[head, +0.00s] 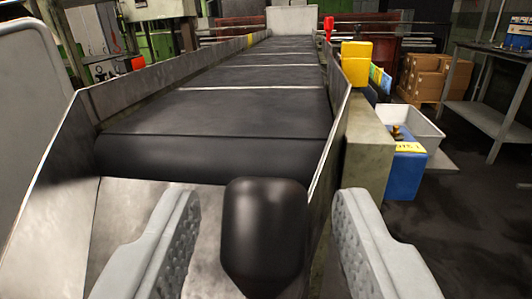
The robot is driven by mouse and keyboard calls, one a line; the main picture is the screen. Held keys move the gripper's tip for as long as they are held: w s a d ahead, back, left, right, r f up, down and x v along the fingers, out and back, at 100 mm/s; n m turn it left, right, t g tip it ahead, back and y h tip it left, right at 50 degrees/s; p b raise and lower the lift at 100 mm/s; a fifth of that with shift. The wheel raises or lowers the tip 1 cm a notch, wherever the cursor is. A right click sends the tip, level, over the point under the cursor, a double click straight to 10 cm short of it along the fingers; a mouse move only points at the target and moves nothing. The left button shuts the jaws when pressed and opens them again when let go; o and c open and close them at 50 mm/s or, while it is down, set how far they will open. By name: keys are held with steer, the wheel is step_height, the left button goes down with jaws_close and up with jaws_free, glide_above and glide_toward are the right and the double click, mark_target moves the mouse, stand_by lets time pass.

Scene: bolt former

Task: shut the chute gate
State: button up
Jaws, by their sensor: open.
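My gripper (266,205) is at the bottom of the head view, its two grey ribbed fingers wide apart.
A dark conveyor belt (215,112) runs away between metal side walls. A yellow box (356,63), a blue box (405,172) and a white bin (418,132) are beside it on the right. A grey panel (30,95) rises at the left.

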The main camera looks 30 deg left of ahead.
steer(key=shift+x, duration=0.75)
jaws_close()
